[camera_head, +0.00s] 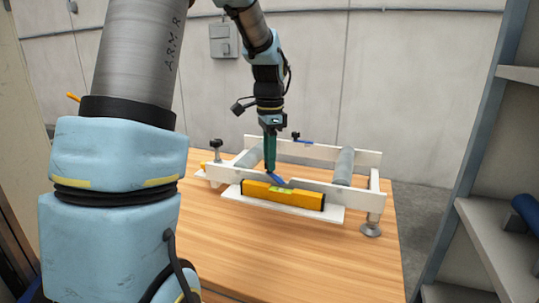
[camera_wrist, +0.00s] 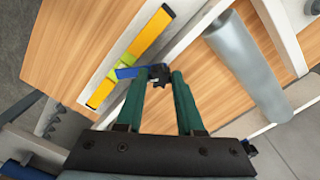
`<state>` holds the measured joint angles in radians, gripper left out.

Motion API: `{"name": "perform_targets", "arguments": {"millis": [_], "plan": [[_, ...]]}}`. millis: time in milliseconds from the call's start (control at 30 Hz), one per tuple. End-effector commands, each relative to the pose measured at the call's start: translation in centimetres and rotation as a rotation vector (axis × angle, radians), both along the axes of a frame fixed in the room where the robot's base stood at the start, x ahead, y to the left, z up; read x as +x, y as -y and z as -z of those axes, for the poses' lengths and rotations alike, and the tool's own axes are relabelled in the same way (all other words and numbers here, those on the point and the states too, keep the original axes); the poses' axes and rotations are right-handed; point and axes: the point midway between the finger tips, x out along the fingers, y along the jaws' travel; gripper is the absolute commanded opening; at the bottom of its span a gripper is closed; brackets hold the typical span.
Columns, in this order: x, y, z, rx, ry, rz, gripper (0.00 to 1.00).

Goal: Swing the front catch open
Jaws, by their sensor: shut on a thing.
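The front catch (camera_wrist: 130,72) is a blue lever with a dark knob, on the front white rail (camera_head: 315,188) of a roller frame. It also shows in the head view (camera_head: 280,182), slanting across the rail near its middle. My gripper (camera_head: 270,172) reaches down to it from above. In the wrist view my gripper's green fingers (camera_wrist: 160,80) close on the dark knob at one end of the catch. The blue lever sticks out to the left of the fingertips, toward the yellow level. The fingers partly hide the catch's pivot.
A yellow spirit level (camera_head: 284,195) lies on a white ledge just in front of the rail. Grey rollers (camera_head: 343,167) span the frame. Another blue catch (camera_head: 303,141) is on the back rail. The wooden table (camera_head: 300,240) is clear in front. A shelf unit (camera_head: 490,225) stands at right.

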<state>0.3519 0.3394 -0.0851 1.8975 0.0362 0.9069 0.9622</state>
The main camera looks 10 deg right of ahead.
Motion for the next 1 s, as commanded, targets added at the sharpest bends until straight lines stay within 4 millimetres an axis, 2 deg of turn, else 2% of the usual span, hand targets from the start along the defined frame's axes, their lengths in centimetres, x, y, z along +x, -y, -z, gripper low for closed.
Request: {"name": "perform_targets", "arguments": {"millis": [400,1000], "plan": [[0.05,0.1,-0.15,-0.003,0.002,0.228,0.0],[0.07,0.16,-0.1,-0.003,0.003,0.275,0.0]]}}
